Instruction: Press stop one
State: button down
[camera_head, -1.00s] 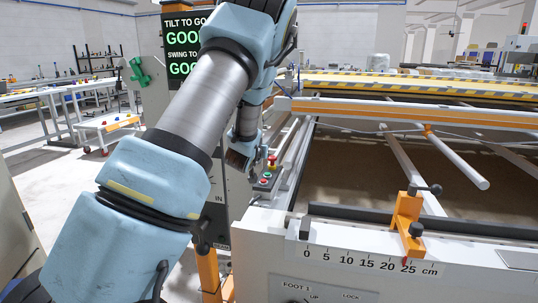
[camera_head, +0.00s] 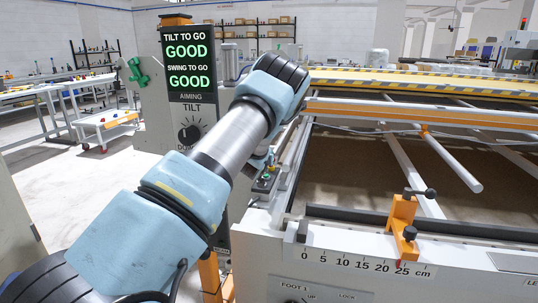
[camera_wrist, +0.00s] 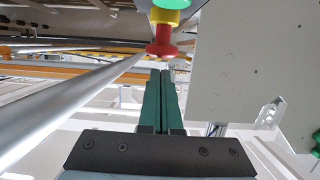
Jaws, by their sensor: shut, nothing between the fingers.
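In the wrist view a red mushroom-shaped stop button (camera_wrist: 162,48) on a yellow collar (camera_wrist: 166,17) shows at the top middle. My gripper (camera_wrist: 162,73) has its two green fingers shut together, with nothing between them. The fingertips appear just below the red head in the picture; I cannot tell whether they touch it. In the head view the small control box (camera_head: 264,183) sits at the left side of the frame machine. My arm hides the red stop button and the fingers there.
A green button (camera_wrist: 180,5) lies close beyond the yellow collar. A display panel (camera_head: 188,65) reads GOOD for tilt and swing. A long rail (camera_wrist: 70,105) runs along the left of the wrist view. An orange clamp (camera_head: 403,225) stands on the machine's front edge.

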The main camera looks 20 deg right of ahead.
jog(key=shift+f, duration=0.35)
jog(key=shift+f, duration=0.1)
notch_tip(320, 180, down, 2)
jog(key=b, duration=0.2)
jog(key=shift+b, duration=0.3)
notch_tip(320, 180, up, 5)
jog(key=p, duration=0.2)
jog(key=v, duration=1)
jog(key=shift+f, duration=0.45)
